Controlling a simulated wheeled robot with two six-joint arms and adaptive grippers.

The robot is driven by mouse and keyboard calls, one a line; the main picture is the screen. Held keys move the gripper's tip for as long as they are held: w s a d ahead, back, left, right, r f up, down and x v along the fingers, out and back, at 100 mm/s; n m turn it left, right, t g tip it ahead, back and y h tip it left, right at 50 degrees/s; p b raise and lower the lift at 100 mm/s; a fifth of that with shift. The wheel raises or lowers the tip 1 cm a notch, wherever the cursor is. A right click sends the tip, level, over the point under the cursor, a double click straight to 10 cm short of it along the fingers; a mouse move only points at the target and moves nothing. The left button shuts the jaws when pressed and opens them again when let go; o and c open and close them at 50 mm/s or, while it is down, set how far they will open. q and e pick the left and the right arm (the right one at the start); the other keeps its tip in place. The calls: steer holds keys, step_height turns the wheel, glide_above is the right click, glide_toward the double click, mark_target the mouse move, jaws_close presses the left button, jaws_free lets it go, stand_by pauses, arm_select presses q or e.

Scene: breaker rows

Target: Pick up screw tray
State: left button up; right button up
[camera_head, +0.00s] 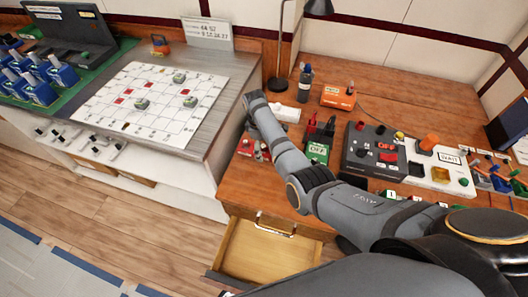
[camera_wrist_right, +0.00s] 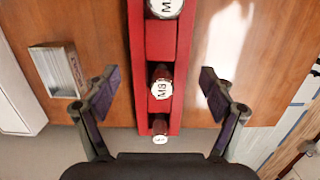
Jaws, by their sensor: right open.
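The red screw tray (camera_wrist_right: 162,42) runs lengthwise through the middle of the right wrist view. Round-headed screws stand in it, and one head is marked M8 (camera_wrist_right: 161,84). My right gripper (camera_wrist_right: 157,80) is open, with one finger on each side of the tray and a clear gap on both sides. In the head view a red piece, likely the tray (camera_head: 245,147), shows at the left edge of the wooden bench beside my right arm. My right fingers cannot be made out there. My left gripper is not in view.
A small metal box-like piece (camera_wrist_right: 56,70) lies left of the tray. An open drawer (camera_head: 265,248) sticks out below the bench. A green OFF device (camera_head: 317,152) and a dark control box (camera_head: 372,148) stand to the right. A lamp stand (camera_head: 279,50) rises behind.

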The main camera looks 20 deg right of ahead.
steer(key=shift+f, duration=0.25)
steer(key=c, duration=1.4)
steer(key=shift+r, duration=0.1)
steer(key=shift+c, duration=0.2)
